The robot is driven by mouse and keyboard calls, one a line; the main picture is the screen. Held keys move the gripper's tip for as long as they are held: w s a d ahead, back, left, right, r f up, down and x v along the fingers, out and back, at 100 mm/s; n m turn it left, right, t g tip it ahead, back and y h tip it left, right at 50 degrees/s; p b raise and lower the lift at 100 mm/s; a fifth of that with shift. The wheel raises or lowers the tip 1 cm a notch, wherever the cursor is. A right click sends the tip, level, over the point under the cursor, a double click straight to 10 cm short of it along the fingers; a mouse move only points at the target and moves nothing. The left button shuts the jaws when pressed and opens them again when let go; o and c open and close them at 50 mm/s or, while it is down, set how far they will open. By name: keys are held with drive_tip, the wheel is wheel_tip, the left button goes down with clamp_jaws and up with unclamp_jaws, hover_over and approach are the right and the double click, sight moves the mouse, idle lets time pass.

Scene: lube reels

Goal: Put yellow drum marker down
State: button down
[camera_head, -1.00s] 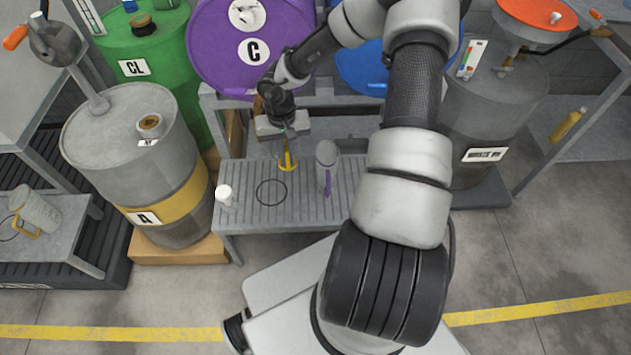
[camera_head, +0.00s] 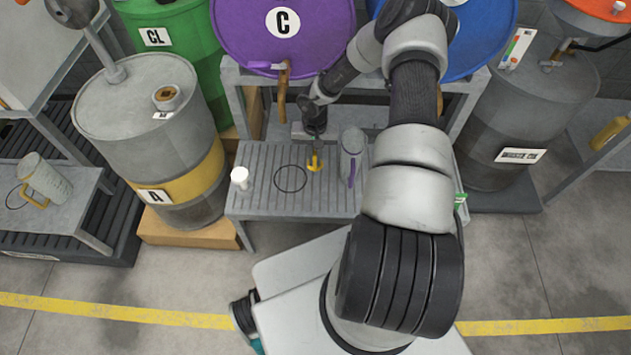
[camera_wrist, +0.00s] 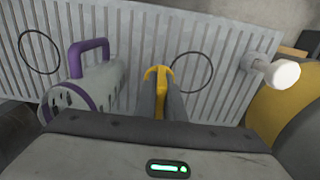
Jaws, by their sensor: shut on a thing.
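The yellow drum marker (camera_head: 315,162) is held in my gripper (camera_head: 314,145), low over the slatted bench top. It also shows upright between the dark fingers in the wrist view (camera_wrist: 159,78). I cannot tell if it touches the slats. In the head view it is right of a black ring (camera_head: 290,179) drawn on the bench and left of a grey jug with a purple handle (camera_head: 352,152). In the wrist view the ring (camera_wrist: 191,73) is just right of the marker and the jug (camera_wrist: 97,90) is left.
The slatted bench (camera_head: 265,205) also bears a small white-capped item (camera_head: 240,178) at its left. A grey drum with a yellow band (camera_head: 150,110) stands left of the bench. Purple (camera_head: 285,35) and blue (camera_head: 490,30) drums lie behind. The bench's front strip is clear.

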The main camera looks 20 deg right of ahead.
wheel_tip(320, 180, down, 12)
drive_tip(key=shift+r+b, duration=0.1)
drive_tip(key=shift+b, duration=0.9)
drive_tip(key=shift+f, duration=0.2)
drive_tip(key=shift+f+b, duration=0.1)
drive_tip(key=shift+b, duration=0.2)
drive_tip(key=c, duration=1.8)
unclamp_jaws()
drive_tip(key=shift+c, duration=0.2)
